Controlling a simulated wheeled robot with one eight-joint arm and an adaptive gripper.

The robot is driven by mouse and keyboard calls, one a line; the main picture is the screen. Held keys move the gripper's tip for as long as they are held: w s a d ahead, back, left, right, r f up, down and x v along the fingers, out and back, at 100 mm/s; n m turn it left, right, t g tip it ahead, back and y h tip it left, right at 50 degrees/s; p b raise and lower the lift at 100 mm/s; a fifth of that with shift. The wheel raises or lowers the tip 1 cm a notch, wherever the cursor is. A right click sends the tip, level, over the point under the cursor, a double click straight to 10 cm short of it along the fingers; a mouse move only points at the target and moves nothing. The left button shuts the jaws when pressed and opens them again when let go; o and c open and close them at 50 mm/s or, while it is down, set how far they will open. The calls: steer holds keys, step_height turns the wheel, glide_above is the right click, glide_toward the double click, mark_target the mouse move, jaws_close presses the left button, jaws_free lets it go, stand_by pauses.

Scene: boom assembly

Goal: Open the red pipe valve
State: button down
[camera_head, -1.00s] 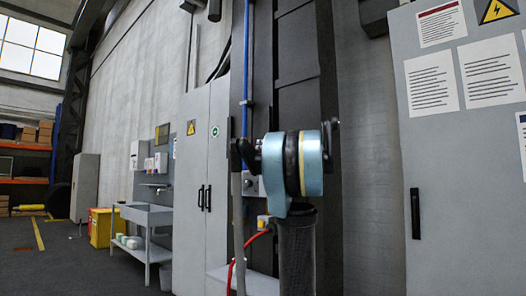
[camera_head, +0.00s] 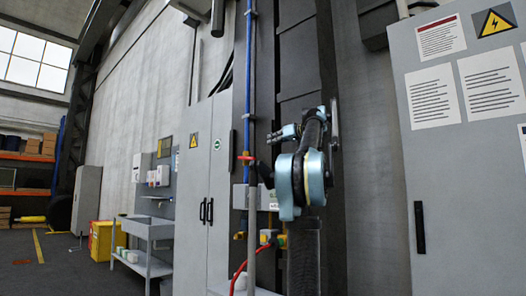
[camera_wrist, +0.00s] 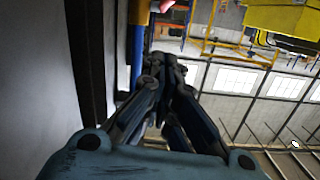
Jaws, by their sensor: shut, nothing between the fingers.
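The red valve handle (camera_head: 246,157) shows small on the thin upright pipe (camera_head: 249,85), left of my arm, in the head view. In the wrist view a red piece (camera_wrist: 172,5), probably the same handle, is cut off by the top edge beside a blue pipe (camera_wrist: 137,45). My gripper (camera_wrist: 166,62) is shut and empty, its dark fingers together just right of the blue pipe. It looks apart from the red piece. In the head view my arm hides most of the gripper.
A dark column (camera_head: 296,60) stands behind the pipe. A red hose (camera_head: 240,272) curves low beside it. Grey cabinets stand left (camera_head: 202,165) and right (camera_head: 460,190). A yellow structure (camera_wrist: 285,18) is at the wrist view's upper right.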

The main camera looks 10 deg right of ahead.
glide_above(248, 158)
steer(key=s+d, duration=0.3)
steer(key=d, duration=0.1)
steer(key=shift+s+a+f, duration=0.1)
steer(key=shift+s+f, duration=0.05)
steer(key=shift+f, duration=2.2)
steer(key=shift+t+y, duration=0.4)
steer(key=shift+t, duration=0.1)
steer(key=shift+f, duration=2.45)
